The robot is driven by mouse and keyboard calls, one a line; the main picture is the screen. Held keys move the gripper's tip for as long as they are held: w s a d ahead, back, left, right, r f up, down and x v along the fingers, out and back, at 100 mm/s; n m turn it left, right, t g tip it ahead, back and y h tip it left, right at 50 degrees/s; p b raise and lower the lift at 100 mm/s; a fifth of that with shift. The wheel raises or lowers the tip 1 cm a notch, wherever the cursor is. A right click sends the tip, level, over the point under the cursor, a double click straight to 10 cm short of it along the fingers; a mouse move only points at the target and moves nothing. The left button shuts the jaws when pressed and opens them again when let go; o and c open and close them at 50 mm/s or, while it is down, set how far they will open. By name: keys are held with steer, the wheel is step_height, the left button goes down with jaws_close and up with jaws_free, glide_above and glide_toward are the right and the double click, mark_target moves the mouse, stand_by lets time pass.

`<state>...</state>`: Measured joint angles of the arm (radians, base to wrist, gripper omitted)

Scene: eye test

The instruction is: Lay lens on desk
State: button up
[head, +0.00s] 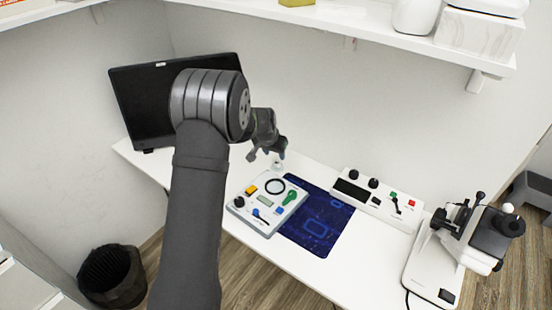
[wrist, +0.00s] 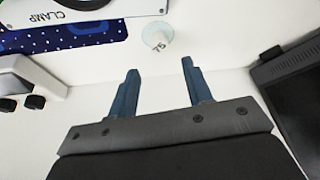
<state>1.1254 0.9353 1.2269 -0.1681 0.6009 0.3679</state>
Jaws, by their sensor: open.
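The lens (wrist: 157,37), a small pale disc marked 75, is on the white desk (head: 375,262) behind the blue mat in the wrist view. In the head view, the lens (head: 277,166) shows as a small pale shape just below my gripper (head: 268,156). My gripper is open, with nothing between its two blue fingers (wrist: 159,67) in the wrist view. The lens is apart from the fingers, a little beyond their tips. I cannot tell whether it lies fully flat.
A pale control box (head: 265,228) and a dark blue mat (head: 320,215) lie near the lens. A white switch box (head: 362,203) and a microscope-like instrument (head: 480,240) stand to the right. A black monitor (head: 130,100) stands behind my arm. Bare desk surrounds the lens.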

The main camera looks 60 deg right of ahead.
mark_target(277, 162)
steer(key=shift+v, duration=2.75)
steer(key=x, duration=1.2)
steer(key=shift+f, duration=0.1)
steer(key=shift+r, duration=1.1)
